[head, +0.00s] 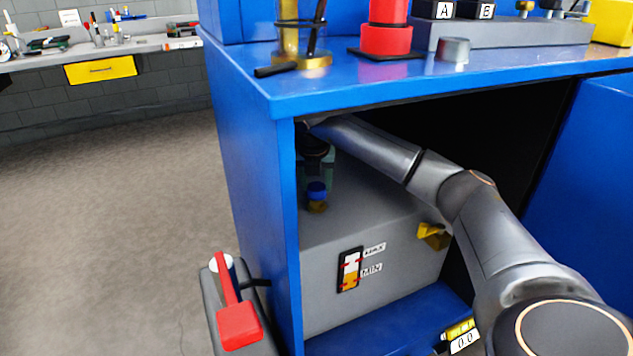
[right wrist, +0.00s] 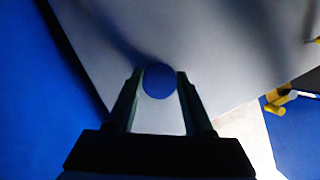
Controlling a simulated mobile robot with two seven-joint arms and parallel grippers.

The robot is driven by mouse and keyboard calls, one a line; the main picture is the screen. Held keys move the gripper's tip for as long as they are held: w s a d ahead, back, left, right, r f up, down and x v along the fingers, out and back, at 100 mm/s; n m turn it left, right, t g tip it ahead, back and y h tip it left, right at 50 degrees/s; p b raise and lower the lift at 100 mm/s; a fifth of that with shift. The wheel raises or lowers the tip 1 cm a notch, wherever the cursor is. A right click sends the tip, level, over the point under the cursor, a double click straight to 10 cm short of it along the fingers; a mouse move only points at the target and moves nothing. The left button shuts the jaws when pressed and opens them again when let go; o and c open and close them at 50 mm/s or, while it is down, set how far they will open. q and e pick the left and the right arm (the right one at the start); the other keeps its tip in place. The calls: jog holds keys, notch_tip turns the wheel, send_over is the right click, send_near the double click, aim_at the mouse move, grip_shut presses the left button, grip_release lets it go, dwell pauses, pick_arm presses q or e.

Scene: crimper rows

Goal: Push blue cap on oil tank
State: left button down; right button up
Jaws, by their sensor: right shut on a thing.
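The oil tank (head: 375,225) is a grey box inside the blue cabinet; its grey top fills much of the right wrist view (right wrist: 235,70). The blue cap (head: 317,188) is at the tank's left rear, directly over a brass neck (head: 317,206). I cannot tell whether it is fully seated. My right gripper (head: 318,176) reaches in under the cabinet top and points down. In the right wrist view its fingers are on both sides of the round blue cap (right wrist: 160,81), shut on it. The neck is hidden there. My left gripper is not in view.
The cabinet's blue side wall (head: 250,190) stands close left of the cap, and its top (head: 400,80) is above my arm. A yellow fitting (head: 433,236) and a level gauge (head: 350,270) are on the tank's front. A red-handled device (head: 238,322) stands outside.

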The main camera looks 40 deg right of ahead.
aim_at(316, 188)
jog(key=shift+p, duration=0.7)
dwell(1.1)
jog(key=shift+f+b, duration=0.8)
jog(key=shift+f, duration=0.8)
jog(key=o, duration=1.4)
jog(key=shift+r, duration=0.1)
jog(key=p+v, duration=0.2)
jog(key=v, duration=0.4)
jog(key=shift+a, duration=0.1)
jog(key=shift+s+a+r, duration=0.15)
jog(key=shift+r, duration=0.45)
